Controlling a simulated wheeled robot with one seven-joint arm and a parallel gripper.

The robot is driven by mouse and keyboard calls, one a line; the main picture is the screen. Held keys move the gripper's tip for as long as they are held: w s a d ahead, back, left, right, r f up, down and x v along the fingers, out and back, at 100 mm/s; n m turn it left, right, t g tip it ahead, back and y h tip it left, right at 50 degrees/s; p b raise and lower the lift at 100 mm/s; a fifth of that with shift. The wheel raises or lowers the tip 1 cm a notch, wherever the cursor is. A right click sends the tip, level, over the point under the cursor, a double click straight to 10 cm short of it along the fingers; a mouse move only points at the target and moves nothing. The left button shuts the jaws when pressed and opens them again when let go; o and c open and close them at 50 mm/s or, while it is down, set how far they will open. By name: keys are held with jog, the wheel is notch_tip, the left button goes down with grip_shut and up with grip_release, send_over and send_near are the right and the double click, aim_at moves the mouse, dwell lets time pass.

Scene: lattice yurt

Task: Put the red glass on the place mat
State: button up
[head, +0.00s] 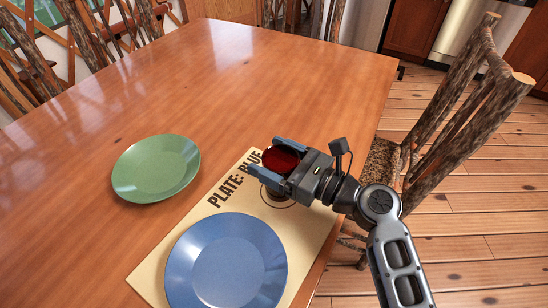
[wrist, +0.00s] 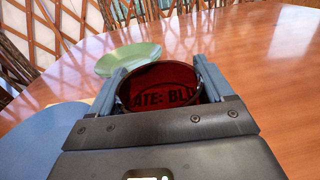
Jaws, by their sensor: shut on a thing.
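The red glass (head: 281,159) is upright between the fingers of my gripper (head: 284,162), which is shut on it. In the wrist view, the red glass (wrist: 165,88) sits between both fingers of my gripper (wrist: 160,85), and printed letters show through it. The cream place mat (head: 150,275) lies at the table's near edge, with "PLATE: BLUE" printed on it. The glass is over the mat's upper right part, at a printed circle that my gripper partly hides. I cannot tell whether its base touches the mat. A blue plate (head: 226,262) lies on the mat's lower part.
A green plate (head: 156,168) lies on the wooden table (head: 250,75), left of the mat; it also shows in the wrist view (wrist: 128,59). The far part of the table is clear. A log chair (head: 455,110) stands at the right, close to my arm.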

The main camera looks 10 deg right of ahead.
jog(key=shift+f, duration=0.2)
jog(key=o, duration=1.3)
jog(key=shift+r, duration=0.1)
jog(key=shift+r, duration=0.15)
jog(key=v, duration=1.2)
jog(key=shift+d, duration=0.1)
